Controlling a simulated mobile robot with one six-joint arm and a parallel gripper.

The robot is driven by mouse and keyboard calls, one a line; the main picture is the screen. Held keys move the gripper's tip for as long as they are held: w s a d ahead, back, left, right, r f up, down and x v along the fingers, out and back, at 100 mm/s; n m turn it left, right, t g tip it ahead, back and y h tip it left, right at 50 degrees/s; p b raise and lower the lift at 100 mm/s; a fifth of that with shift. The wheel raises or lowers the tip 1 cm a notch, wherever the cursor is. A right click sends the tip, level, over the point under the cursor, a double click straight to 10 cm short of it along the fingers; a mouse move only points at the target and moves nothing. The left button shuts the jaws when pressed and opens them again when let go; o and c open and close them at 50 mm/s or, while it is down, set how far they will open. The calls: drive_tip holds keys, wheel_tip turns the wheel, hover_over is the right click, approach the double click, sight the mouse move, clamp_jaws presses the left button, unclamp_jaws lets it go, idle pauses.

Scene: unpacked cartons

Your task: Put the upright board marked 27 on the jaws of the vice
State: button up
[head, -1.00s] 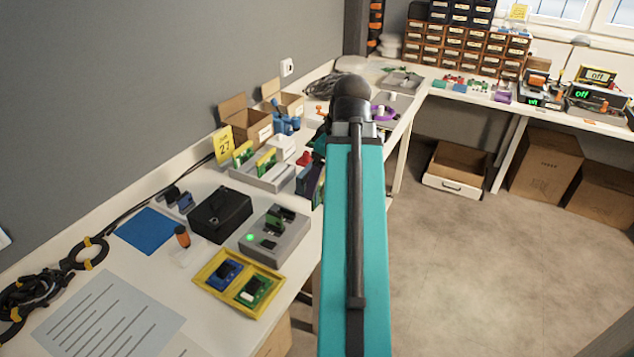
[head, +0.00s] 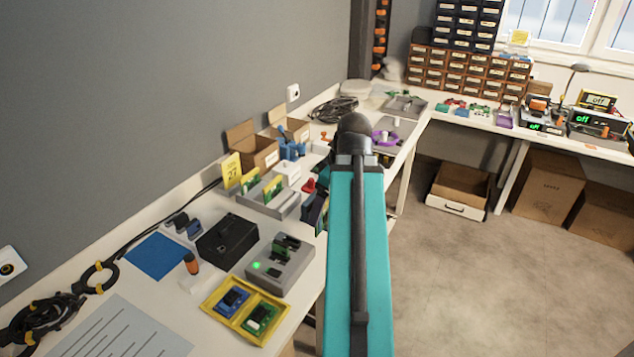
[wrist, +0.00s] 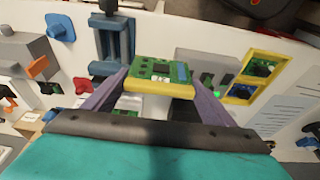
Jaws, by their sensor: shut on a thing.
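A green circuit board (wrist: 160,70) with a yellow edge strip is between the fingers of my gripper (wrist: 153,86) in the wrist view. The gripper is shut on it. I cannot read a number on this board. A blue vice-like thing (wrist: 112,42) stands just left of the board in the picture; the board appears apart from it. In the head view this is probably the dark blue thing (head: 315,212), partly hidden by my arm. My gripper and the held board are hidden there. A yellow note reading 27 (head: 231,169) stands by a grey rack (head: 283,206) with upright boards (head: 273,188).
A grey tester (head: 292,272) with a green light and a yellow tray (head: 225,308) of boards stand near the bench front. A black box (head: 228,240), blue mat (head: 156,256) and cable coil (head: 45,318) are farther left. Open cartons (head: 262,152) stand by the wall.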

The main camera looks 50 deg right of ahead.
drive_tip(key=shift+w+d+r+p, duration=0.1)
drive_tip(key=shift+w+d+p, duration=0.3)
drive_tip(key=shift+p, duration=3.55)
drive_tip(key=w+d+f+p, duration=0.1)
drive_tip(key=w+d+p, duration=0.2)
drive_tip(key=w+d, duration=0.5)
drive_tip(key=shift+w+d+f, duration=0.2)
drive_tip(key=shift+w+f, duration=0.1)
drive_tip(key=shift+w, duration=0.95)
drive_tip(key=shift+p, duration=0.3)
drive_tip(key=shift+f+p, duration=0.7)
drive_tip(key=shift+f, duration=1.1)
drive_tip(key=shift+f, duration=0.1)
drive_tip(key=o, duration=1.1)
drive_tip(key=shift+r, duration=0.2)
